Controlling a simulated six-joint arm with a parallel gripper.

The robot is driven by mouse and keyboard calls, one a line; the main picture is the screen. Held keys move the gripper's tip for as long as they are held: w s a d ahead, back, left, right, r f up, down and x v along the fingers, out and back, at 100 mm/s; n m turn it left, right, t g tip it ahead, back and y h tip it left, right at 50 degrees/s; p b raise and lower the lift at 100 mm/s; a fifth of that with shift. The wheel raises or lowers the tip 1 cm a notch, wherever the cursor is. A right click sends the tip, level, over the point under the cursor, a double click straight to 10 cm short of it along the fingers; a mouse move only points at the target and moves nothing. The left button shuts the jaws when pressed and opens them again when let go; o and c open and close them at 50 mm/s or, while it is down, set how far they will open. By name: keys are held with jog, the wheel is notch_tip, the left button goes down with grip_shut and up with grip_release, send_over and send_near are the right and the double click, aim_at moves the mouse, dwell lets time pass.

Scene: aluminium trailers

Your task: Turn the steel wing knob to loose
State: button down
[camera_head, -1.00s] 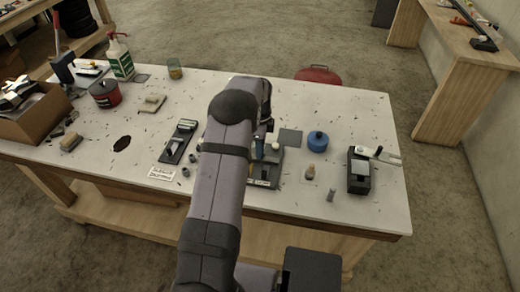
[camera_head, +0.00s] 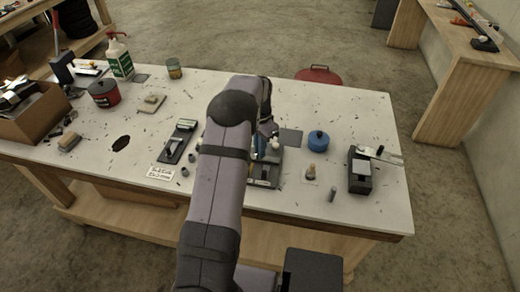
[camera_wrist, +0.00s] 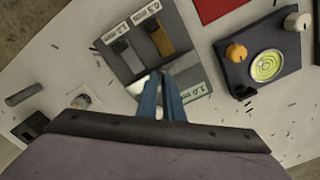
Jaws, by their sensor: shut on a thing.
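In the wrist view my gripper (camera_wrist: 165,76) has its two blue fingers close together over the lower part of a grey block with printed labels (camera_wrist: 188,45). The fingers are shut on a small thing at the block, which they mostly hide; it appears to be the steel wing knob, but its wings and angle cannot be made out. A bright metal surface shows beside the left finger. In the head view my gripper (camera_head: 259,149) is low over the same block (camera_head: 264,182), partly hidden by my arm.
A dark plate with an orange knob (camera_wrist: 236,52) and a green round level (camera_wrist: 267,66) lies to the right in the wrist view. In the head view a blue round container (camera_head: 318,141), a black clamp block (camera_head: 359,172) and a small grey cylinder (camera_head: 332,195) stand right of my gripper.

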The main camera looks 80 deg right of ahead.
jog(key=n, duration=0.3)
jog(key=shift+n, duration=2.3)
jog(key=shift+r, duration=0.1)
jog(key=c, duration=1.9)
grip_release()
jog(key=shift+r+b, duration=1.3)
jog(key=shift+r, duration=2.35)
jog(key=shift+w, duration=0.1)
